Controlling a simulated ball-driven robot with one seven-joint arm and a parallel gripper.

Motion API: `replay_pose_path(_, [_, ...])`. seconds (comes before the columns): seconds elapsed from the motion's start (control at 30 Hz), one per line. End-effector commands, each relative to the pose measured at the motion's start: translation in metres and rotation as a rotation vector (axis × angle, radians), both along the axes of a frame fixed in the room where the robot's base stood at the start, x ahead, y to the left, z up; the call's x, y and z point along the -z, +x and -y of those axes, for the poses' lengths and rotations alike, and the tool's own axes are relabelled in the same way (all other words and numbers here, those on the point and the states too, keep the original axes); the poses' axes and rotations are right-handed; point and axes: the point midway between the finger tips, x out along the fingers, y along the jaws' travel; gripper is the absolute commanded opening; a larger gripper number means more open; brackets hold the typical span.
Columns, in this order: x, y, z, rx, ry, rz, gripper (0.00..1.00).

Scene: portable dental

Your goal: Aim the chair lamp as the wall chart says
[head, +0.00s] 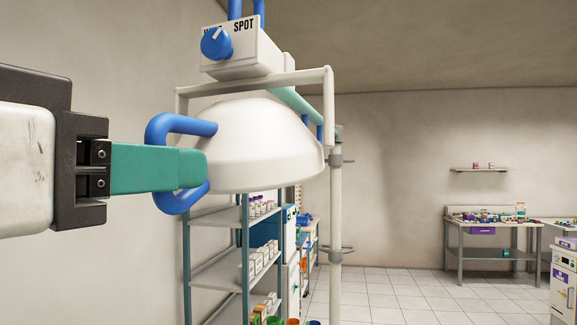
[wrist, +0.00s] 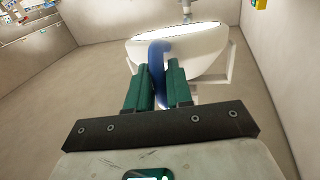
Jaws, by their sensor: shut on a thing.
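The chair lamp (head: 258,148) is a white dome hung in a white yoke in the head view. A blue loop handle (head: 159,130) sticks out of its left side. My gripper (head: 195,168) has its green fingers shut on this handle. In the wrist view, my gripper (wrist: 158,88) has a finger on each side of the blue handle (wrist: 157,58). The lamp's bright face (wrist: 180,32) shows beyond it. Above the dome, a white switch box (head: 240,48) carries a blue knob (head: 215,43) and the word SPOT; the other word is partly hidden. The wall chart is not seen clearly.
A pale pole (head: 335,220) stands right of the lamp. Behind and below is a grey shelf rack (head: 230,214) with bottles and boxes. A cluttered table (head: 500,222) and a white cabinet (head: 563,284) are at far right. Tiled floor (head: 430,292) between them is clear.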

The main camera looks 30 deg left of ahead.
Motion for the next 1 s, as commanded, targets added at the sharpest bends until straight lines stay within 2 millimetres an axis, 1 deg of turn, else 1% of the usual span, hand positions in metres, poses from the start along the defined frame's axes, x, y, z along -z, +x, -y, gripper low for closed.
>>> replay_pose_path(0.07, [0.004,0.001,0.001,0.002,0.001,0.018,0.00])
replay_pose_path(0.37, [0.002,0.001,0.000,0.000,0.002,0.024,0.00])
replay_pose_path(0.4, [0.002,0.001,0.000,0.000,0.002,0.023,0.24])
replay_pose_path(0.57, [0.002,0.001,0.000,0.000,0.002,0.023,0.40])
replay_pose_path(0.83, [0.003,0.000,0.000,0.000,0.002,0.022,0.40])
replay_pose_path(0.93, [0.004,-0.007,-0.001,-0.001,0.002,0.022,0.40])
replay_pose_path(1.0, [0.005,-0.017,-0.002,-0.002,0.002,0.023,0.40])
